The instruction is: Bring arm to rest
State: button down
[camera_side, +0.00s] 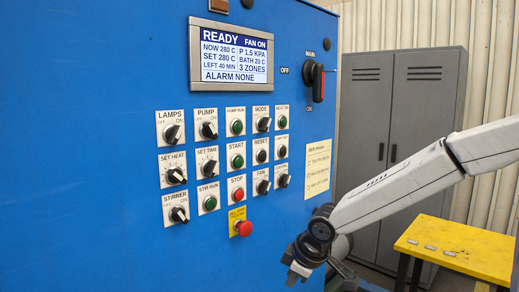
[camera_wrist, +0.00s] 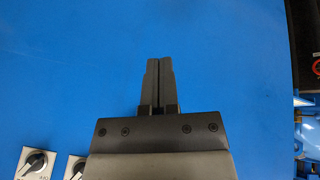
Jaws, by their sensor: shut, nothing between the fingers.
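My gripper (camera_side: 297,272) is low at the right of the blue control panel in the side view, below and right of the red emergency button (camera_side: 243,228). My arm reaches in from the right edge. In the wrist view my gripper (camera_wrist: 160,62) points at plain blue surface, its two dark fingers together with nothing between them. The blue panel (camera_side: 90,60) fills the left of the side view. Its display (camera_side: 231,57) reads READY, FAN ON, NOW 280 C, SET 280 C, ALARM NONE.
Several knobs and buttons, such as the STOP button (camera_side: 238,194), cover the panel's middle. A main switch (camera_side: 318,83) is at upper right. A grey cabinet (camera_side: 424,90) and a yellow table (camera_side: 460,247) stand behind on the right. Two knobs show at the wrist view's lower left (camera_wrist: 35,163).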

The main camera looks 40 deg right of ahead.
jog(key=s+f+m+g, duration=0.2)
jog(key=s+f+m, duration=0.2)
jog(key=s+f, duration=0.5)
jog(key=shift+d+m+g+y, duration=0.25)
jog(key=shift+m+g+y, duration=0.15)
jog(key=shift+w, duration=0.1)
